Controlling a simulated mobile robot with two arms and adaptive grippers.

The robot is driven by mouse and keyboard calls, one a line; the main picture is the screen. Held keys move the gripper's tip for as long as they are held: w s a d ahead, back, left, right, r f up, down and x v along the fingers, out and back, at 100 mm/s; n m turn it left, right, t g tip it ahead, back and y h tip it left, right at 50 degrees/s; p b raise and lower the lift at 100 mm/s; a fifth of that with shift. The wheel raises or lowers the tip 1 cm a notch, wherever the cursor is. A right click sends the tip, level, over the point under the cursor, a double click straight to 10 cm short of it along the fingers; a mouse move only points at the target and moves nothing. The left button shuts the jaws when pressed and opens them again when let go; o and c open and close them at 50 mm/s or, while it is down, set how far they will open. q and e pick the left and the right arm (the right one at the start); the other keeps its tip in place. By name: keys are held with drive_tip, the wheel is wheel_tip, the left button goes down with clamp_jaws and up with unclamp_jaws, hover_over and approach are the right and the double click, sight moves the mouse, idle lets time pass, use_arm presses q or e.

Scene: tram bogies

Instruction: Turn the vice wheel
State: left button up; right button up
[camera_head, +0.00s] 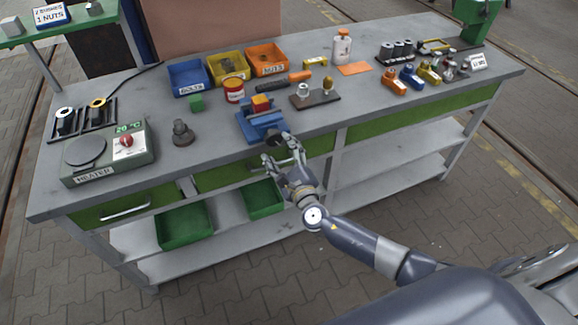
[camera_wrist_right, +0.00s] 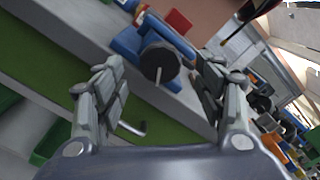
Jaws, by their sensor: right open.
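The blue vice (camera_head: 255,124) sits at the front edge of the workbench and holds an orange-red block (camera_head: 261,102). Its dark round wheel (camera_head: 274,138) faces the front of the bench. My right gripper (camera_head: 279,150) is open and empty, right in front of the wheel. In the right wrist view the vice (camera_wrist_right: 128,42) lies ahead, and its wheel (camera_wrist_right: 159,62), with a thin light handle, shows between the two spread fingers. I cannot tell whether the fingers touch it. My left gripper is not in view.
The grey bench (camera_head: 215,137) carries a heater (camera_head: 108,155) at left, a dark fitting (camera_head: 183,133), a red-and-white can (camera_head: 233,91) and a brown plate with parts (camera_head: 315,99). Blue, yellow and orange bins stand behind. A drawer (camera_head: 230,176) with a handle lies below the vice.

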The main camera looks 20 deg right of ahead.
drive_tip(key=s, duration=0.7)
drive_tip(key=shift+s, duration=0.3)
drive_tip(key=shift+d, duration=0.1)
drive_tip(key=s+d+f+m+g+h, duration=0.1)
drive_tip(key=s+d+f+m+g, duration=0.2)
drive_tip(key=s+f+m, duration=0.55)
drive_tip(key=s+d+f+m+g+h+b, duration=0.15)
drive_tip(key=f+m+g, duration=0.3)
drive_tip(key=f, duration=0.95)
drive_tip(key=s+d+f+m+g, duration=0.2)
drive_tip(key=s+d+f+m, duration=0.4)
drive_tip(key=f, duration=0.5)
drive_tip(key=s+a+f+m+g, duration=0.2)
drive_tip(key=s+f+m, duration=0.3)
drive_tip(key=s+m, duration=0.3)
drive_tip(key=s+a+f+m+g+y, duration=0.1)
drive_tip(key=s+f+m, duration=0.4)
drive_tip(key=s, duration=0.7)
drive_tip(key=s+a+f+m+g+y+b, duration=0.1)
drive_tip(key=s+a+f+m+g, duration=0.3)
drive_tip(key=s+m, duration=0.6)
wheel_tip(320, 180, down, 2)
drive_tip(key=shift+s+m, duration=0.3)
drive_tip(key=shift+s, duration=0.25)
drive_tip(key=shift+a+g, duration=0.1)
drive_tip(key=shift+g, duration=0.15)
